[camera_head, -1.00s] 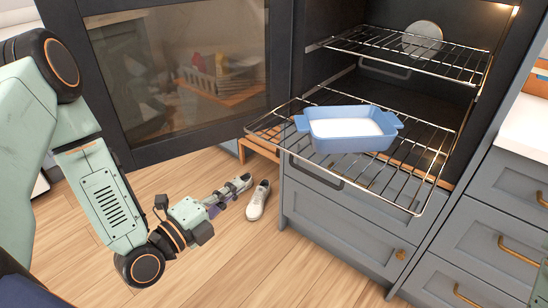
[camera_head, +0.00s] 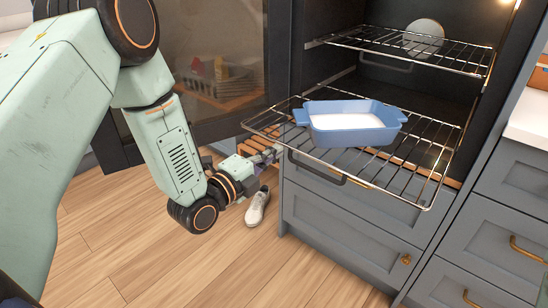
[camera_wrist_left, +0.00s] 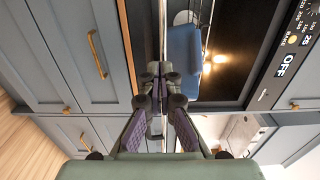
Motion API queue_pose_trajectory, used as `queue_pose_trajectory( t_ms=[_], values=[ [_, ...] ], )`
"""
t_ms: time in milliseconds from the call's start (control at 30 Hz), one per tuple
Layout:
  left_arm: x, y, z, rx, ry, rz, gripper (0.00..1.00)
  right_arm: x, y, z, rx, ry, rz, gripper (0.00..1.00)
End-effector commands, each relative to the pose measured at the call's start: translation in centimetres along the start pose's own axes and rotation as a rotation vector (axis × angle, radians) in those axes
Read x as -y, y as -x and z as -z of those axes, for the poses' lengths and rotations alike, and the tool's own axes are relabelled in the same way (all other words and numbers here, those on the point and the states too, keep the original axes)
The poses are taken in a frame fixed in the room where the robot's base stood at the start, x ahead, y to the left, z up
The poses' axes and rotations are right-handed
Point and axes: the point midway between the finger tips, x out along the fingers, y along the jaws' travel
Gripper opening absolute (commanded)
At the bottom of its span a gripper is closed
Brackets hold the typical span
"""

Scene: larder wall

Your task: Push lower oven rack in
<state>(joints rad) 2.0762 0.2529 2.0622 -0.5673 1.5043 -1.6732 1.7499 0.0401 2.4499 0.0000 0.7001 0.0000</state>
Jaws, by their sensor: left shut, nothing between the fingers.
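The lower oven rack (camera_head: 405,180) is slid out of the oven, its front edge over the grey drawer fronts. A blue baking dish (camera_head: 350,122) with a white inside sits on it; the dish also shows in the left wrist view (camera_wrist_left: 184,58). My left gripper (camera_head: 272,155) is shut and empty, close to the rack's front left part and seemingly lower; I cannot tell if it touches. In the left wrist view its fingertips (camera_wrist_left: 158,76) are together, pointing at the oven and the dish's side. My right gripper is not in view.
The oven door (camera_head: 215,80) stands open at the left, behind my left arm. An upper rack (camera_head: 390,48) inside bears a white round thing (camera_head: 424,36). A shoe (camera_head: 257,208) lies on the wooden floor. Grey drawers (camera_head: 350,220) stand below the oven.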

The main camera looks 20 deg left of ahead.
Motion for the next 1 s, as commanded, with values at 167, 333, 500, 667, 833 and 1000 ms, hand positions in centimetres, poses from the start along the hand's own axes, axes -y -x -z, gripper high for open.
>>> queue_pose_trajectory(
  t_ms=[167,333,500,667,833,1000],
  values=[
    [0.1,-0.7,0.0,0.0,0.0,0.002,0.0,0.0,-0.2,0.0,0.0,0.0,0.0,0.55],
    [0.1,-0.7,0.0,0.0,0.001,0.001,0.0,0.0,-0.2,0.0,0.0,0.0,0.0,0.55],
    [0.1,-0.7,0.0,0.0,0.0,0.001,0.0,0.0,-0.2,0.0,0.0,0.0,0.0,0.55],
    [0.0,-1.8,0.1,-0.002,-0.003,0.001,0.0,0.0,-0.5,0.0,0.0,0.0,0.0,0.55],
    [0.0,-4.6,0.1,-0.004,-0.005,0.005,0.0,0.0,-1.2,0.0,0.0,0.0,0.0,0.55],
    [0.0,-7.8,0.1,-0.002,-0.003,0.003,0.0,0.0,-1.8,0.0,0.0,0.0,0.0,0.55]
  ],
)
